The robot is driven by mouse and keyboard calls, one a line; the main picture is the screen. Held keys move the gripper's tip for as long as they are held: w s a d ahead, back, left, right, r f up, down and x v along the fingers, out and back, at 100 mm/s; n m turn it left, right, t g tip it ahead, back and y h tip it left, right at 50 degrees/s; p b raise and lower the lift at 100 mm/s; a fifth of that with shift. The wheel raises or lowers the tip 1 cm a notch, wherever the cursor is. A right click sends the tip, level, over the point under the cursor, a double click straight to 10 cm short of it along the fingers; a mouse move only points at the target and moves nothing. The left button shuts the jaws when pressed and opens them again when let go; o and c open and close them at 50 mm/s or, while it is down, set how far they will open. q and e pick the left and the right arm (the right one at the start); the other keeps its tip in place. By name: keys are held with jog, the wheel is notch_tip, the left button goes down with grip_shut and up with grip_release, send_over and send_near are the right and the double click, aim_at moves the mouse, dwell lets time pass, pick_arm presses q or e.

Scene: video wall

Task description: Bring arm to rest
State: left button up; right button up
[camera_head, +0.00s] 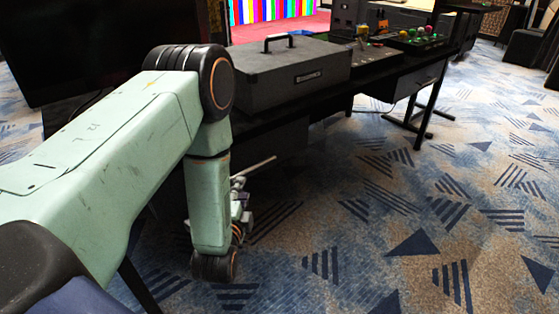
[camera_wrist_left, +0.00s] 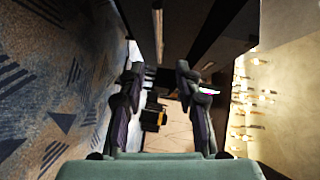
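My left arm comes in from the left in the head view, its pale green upper link reaching to a dark elbow joint, with the forearm hanging down in front of the black desk (camera_head: 390,72). My left gripper (camera_head: 241,190) is mostly hidden behind that forearm; only small metal parts show. In the left wrist view my left gripper (camera_wrist_left: 158,85) has its two dark fingers spread apart, with nothing between them. My right gripper is in neither view.
A black case (camera_head: 285,75) with a handle lies on the desk. A control panel with coloured buttons (camera_head: 420,38) stands farther right. A dark screen (camera_head: 90,45) is at the left. Patterned blue and beige carpet (camera_head: 400,210) is open at the right.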

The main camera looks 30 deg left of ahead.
pick_arm(q)
jog(key=s+d+f+n+g+h+p, duration=0.1)
jog(key=s+d+f+n+g+h, duration=0.1)
jog(key=s+d+f+n+g, duration=0.35)
jog(key=s+d+f+n+g+h+p, duration=0.1)
jog(key=s+d+f+n+g+h, duration=0.15)
jog(key=s+f+n+g, duration=0.4)
jog(key=s+d+r+g+h+p, duration=0.1)
jog(key=s+d+p, duration=0.1)
jog(key=s, duration=0.7)
jog(key=s+d+r+g+p, duration=0.2)
jog(key=s, duration=0.8)
jog(key=shift+s+d+r+h, duration=0.2)
jog(key=shift+d+r+h, duration=0.05)
jog(key=shift+r+h, duration=0.1)
jog(key=shift+f, duration=0.15)
jog(key=shift+s+a+n, duration=0.1)
jog(key=shift+a+n, duration=0.05)
jog(key=shift+n, duration=0.15)
